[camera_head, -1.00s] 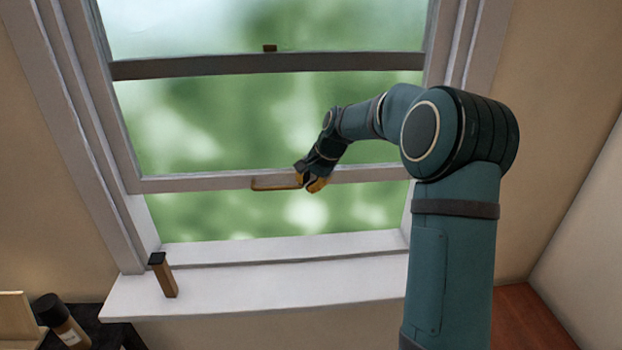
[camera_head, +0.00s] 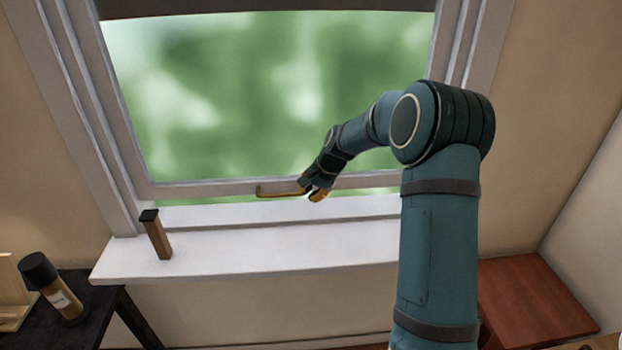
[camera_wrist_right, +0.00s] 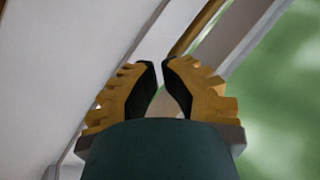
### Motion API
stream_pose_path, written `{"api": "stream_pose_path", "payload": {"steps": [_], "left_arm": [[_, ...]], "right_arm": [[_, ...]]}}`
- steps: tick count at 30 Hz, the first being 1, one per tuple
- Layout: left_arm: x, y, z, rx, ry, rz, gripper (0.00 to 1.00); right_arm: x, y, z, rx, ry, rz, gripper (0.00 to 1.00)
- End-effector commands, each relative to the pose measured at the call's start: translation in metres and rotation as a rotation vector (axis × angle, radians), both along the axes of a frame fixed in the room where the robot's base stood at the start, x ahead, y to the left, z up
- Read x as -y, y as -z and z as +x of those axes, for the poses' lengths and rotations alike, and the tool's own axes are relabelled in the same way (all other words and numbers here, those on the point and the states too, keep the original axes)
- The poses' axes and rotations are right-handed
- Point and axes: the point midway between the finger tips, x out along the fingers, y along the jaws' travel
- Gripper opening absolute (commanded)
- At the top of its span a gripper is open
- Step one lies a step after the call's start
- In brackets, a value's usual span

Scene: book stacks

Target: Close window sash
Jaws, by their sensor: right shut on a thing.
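The window sash (camera_head: 215,189) is a white-framed pane whose bottom rail hangs a little above the sill. A thin strip of green outside shows in the gap under it. A brass bar handle (camera_head: 280,193) is fixed along the bottom rail. My right gripper (camera_head: 318,195) is shut on the right end of this handle, and its fingers hide that end. In the right wrist view, the yellow and black fingers (camera_wrist_right: 161,66) are close together, with the brass handle (camera_wrist_right: 196,28) running beyond them. My left gripper is not in view.
The white sill (camera_head: 250,252) carries a small brown block with a dark top (camera_head: 157,236) at its left. A dark table (camera_head: 85,318) with a brown bottle (camera_head: 58,295) stands at lower left. A reddish wooden surface (camera_head: 530,300) is at lower right.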

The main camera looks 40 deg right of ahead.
Motion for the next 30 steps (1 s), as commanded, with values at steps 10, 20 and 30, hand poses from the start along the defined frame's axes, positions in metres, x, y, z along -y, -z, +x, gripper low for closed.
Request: {"api": "stream_pose_path", "payload": {"steps": [10, 20, 30], "left_arm": [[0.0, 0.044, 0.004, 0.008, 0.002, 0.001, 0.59], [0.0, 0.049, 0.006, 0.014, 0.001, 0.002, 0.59], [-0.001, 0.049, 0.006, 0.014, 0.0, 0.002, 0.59]], "right_arm": [[0.0, 0.079, -0.001, -0.004, 0.0, 0.002, 0.0], [0.0, 0.092, -0.001, -0.004, 0.0, 0.001, 0.0], [0.0, 0.092, -0.001, -0.006, 0.0, 0.001, 0.0]]}}
